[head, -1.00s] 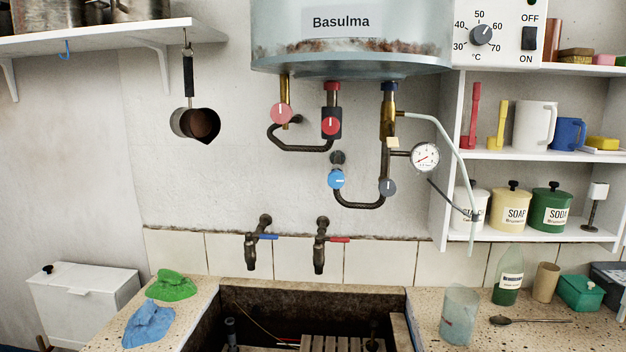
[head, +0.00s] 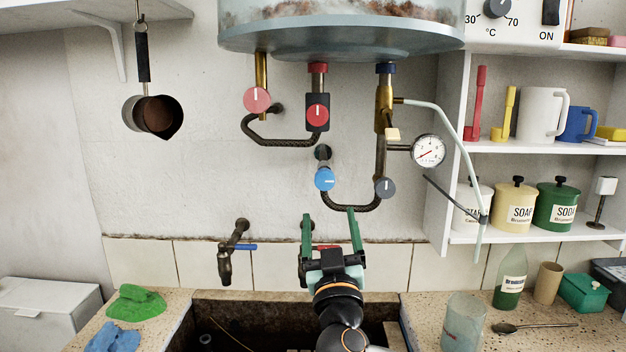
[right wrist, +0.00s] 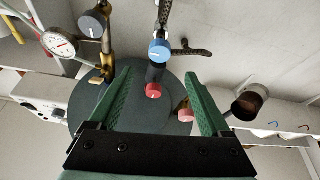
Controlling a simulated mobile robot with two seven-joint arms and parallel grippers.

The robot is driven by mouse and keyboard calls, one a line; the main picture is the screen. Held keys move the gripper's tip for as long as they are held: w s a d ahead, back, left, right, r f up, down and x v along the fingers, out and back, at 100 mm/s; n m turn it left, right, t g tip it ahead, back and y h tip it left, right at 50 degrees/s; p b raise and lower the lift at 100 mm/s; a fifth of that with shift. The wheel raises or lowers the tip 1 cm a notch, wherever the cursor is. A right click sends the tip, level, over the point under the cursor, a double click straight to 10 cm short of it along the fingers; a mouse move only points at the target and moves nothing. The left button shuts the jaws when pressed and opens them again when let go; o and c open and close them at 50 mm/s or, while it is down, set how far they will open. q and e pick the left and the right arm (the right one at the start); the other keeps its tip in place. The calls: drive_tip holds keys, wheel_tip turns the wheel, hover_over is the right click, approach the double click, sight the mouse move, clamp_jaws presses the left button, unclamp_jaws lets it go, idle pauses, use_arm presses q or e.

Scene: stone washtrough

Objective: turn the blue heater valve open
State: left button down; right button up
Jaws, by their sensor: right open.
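The blue heater valve (head: 325,179) is a round blue knob with a white mark, on the dark pipe below the heater tank. The mark lies about level in the head view. The valve also shows in the right wrist view (right wrist: 159,50), beyond the open fingers and between their lines. My right gripper (head: 331,215) has green fingers, spread wide and empty, below the blue valve and apart from it. It also shows in the right wrist view (right wrist: 158,90). My left gripper is not in view.
A grey knob (head: 385,187) sits close right of the blue valve, with a gauge (head: 428,151) above it. Red knobs (head: 318,114) and (head: 257,100) are above. A blue-handled tap (head: 232,250) is left of my gripper. A shelf (head: 520,148) stands right.

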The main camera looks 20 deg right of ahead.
sight(325, 184)
drive_tip(key=p+x, duration=0.3)
drive_tip(key=x, duration=0.7)
drive_tip(key=shift+w+d+r, duration=0.1)
drive_tip(key=shift+w+r, duration=0.05)
drive_tip(key=shift+p+x, duration=0.35)
drive_tip(key=shift+x, duration=0.45)
drive_tip(key=shift+c, duration=0.4)
clamp_jaws()
drive_tip(key=shift+f, duration=0.2)
